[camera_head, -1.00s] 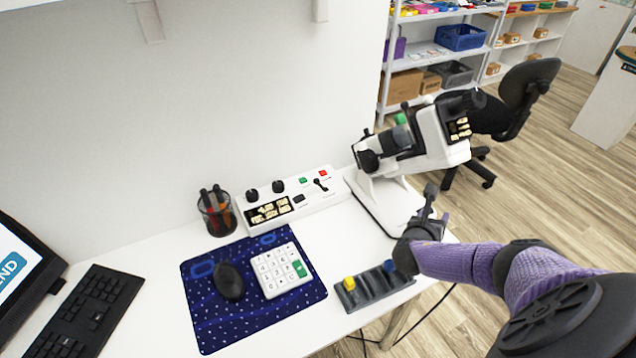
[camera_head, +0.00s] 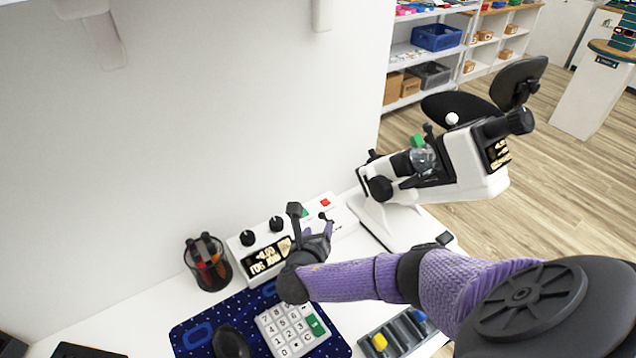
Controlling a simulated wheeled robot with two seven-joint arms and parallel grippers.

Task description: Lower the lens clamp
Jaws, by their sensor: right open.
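The white and black lensmeter (camera_head: 460,165) stands on its base at the right part of the table. A clear round lens (camera_head: 422,160) sits in its middle, below a small green part (camera_head: 417,141). The lens clamp is probably by this green part, but I cannot make out its exact shape or height. My right gripper (camera_head: 312,220) is open and empty, with its fingers pointing up. It is in front of the white control box, left of the lensmeter and well apart from the lens. My left gripper is out of view.
The control box (camera_head: 332,212) has knobs, a small display and a red button. A pen cup (camera_head: 207,262) stands left of it. A blue mat (camera_head: 189,335) holds a mouse (camera_head: 230,343) and a keypad (camera_head: 292,328). A grey tray (camera_head: 408,333) lies at the front.

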